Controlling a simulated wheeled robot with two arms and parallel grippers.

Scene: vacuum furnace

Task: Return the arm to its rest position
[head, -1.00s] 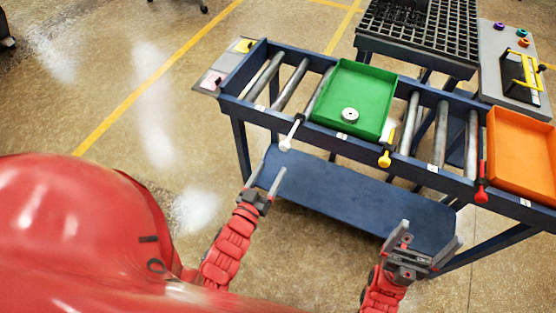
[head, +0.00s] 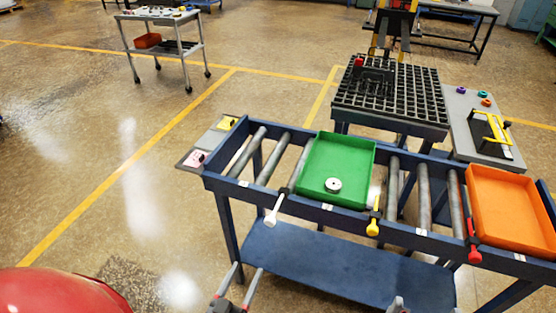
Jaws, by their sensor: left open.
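My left gripper (head: 248,268) shows at the bottom edge, left of centre. Its two fingers are apart with nothing between them, in front of the roller table's lower shelf (head: 330,268). Only a small grey tip of my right gripper (head: 397,304) shows at the bottom edge, so its jaws cannot be judged.
A blue roller table (head: 228,186) carries a green tray (head: 338,160) with a small metal disc (head: 333,184), and an orange tray (head: 512,207). White (head: 272,212), yellow (head: 373,226) and red (head: 474,250) levers line its front. A black grid (head: 415,98) stands behind.

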